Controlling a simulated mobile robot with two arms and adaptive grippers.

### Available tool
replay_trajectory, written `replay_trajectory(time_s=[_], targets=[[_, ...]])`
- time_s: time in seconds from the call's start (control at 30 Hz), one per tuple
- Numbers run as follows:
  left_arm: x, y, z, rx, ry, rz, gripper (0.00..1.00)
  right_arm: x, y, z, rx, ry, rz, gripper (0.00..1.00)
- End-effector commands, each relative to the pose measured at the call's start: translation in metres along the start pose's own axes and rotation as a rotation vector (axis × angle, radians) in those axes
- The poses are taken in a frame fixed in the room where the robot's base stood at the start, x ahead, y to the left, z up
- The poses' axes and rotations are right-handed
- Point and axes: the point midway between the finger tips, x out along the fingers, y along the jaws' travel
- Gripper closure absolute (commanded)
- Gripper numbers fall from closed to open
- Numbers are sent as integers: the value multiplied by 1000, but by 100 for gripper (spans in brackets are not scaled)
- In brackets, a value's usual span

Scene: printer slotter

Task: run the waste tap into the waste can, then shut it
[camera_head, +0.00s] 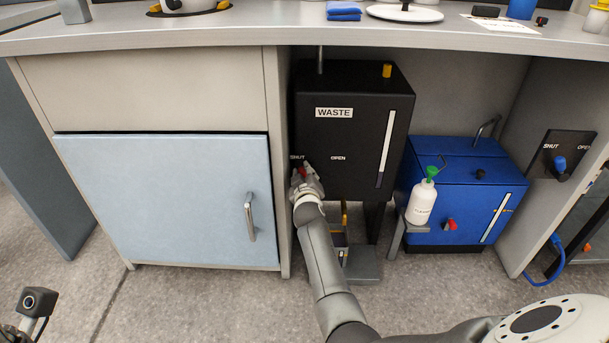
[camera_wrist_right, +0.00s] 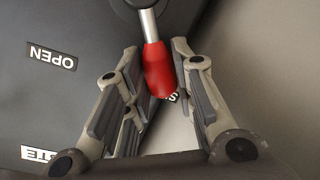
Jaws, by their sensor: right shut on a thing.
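The black waste tank (camera_head: 350,90) hangs under the worktop, with SHUT and OPEN labels low on its front. My right gripper (camera_head: 304,178) is shut on the red tap handle (camera_head: 302,171) by the SHUT label. In the right wrist view the red handle (camera_wrist_right: 158,72) lies between the fingers of my right gripper (camera_wrist_right: 155,62) and points at the partly hidden SHUT label. OPEN (camera_wrist_right: 51,56) is off to the left there. Below the tank, my arm partly covers a dark and yellow object (camera_head: 341,238); I cannot tell whether it is the waste can. My left gripper is not in view.
A blue tank (camera_head: 470,195) with a red tap and a white bottle (camera_head: 422,203) before it stands to the right. A light blue cabinet door (camera_head: 165,200) with a metal handle is to the left. The floor in front is clear.

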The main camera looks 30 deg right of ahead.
Motion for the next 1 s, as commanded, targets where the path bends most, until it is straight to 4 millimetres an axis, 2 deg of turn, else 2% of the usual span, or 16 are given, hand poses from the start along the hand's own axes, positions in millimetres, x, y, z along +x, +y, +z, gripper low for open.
replay_trajectory(time_s=[0.17, 0.2, 0.33, 0.73, 1.0], targets=[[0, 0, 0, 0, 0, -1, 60, 0, -1, 0, -5, -1, -1, 100], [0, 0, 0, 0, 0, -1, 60, 0, -1, 0, -5, -1, -1, 72], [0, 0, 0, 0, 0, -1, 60, 0, -1, 0, -3, -1, -1, 55], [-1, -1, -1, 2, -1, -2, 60, -3, 0, 0, -2, 0, 0, 54], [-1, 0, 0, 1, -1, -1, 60, -31, -1, 0, -1, 1, -1, 54]])
